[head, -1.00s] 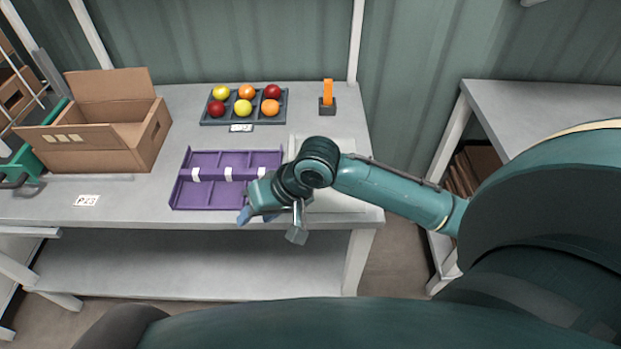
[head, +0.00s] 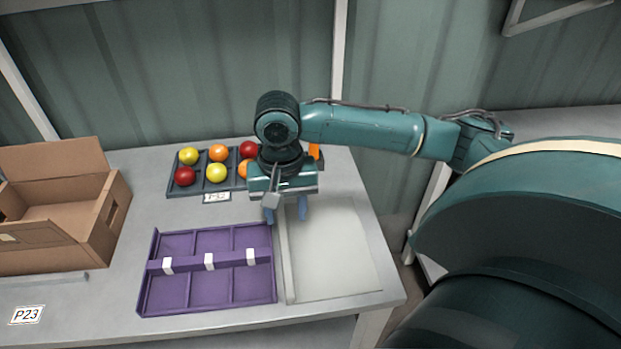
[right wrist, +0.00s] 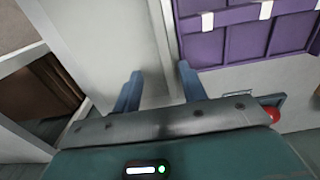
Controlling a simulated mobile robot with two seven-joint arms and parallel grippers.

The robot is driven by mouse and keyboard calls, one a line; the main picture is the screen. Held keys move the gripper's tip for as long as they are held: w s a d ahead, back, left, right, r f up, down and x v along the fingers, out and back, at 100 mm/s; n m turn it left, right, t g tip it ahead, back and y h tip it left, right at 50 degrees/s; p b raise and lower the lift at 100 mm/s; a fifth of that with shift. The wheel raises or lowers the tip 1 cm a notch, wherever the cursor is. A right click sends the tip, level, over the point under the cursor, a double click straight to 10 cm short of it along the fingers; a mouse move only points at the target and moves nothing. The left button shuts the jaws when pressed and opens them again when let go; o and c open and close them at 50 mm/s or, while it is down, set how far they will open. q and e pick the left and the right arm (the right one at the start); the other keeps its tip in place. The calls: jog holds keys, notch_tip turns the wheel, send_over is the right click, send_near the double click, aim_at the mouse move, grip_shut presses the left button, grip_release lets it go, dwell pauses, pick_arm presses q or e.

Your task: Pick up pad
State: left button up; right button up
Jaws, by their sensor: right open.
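No thing is plainly marked as the pad. A pale flat panel (head: 335,255) lies on the table right of the purple tray and also shows in the right wrist view (right wrist: 105,45). My left gripper is not in view.
A purple divided tray (head: 160,296) with white clips lies front left of the gripper. An open cardboard box (head: 105,225) is at the left.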

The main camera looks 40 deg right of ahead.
aim_at(284, 234)
jog(key=f, duration=0.4)
jog(key=w+f+b, duration=0.1)
jog(key=f, duration=0.1)
jog(key=shift+a, duration=0.2)
jog(key=shift+s+f, duration=0.1)
jog(key=shift+f, duration=0.2)
jog(key=shift+f, duration=0.1)
grip_shut()
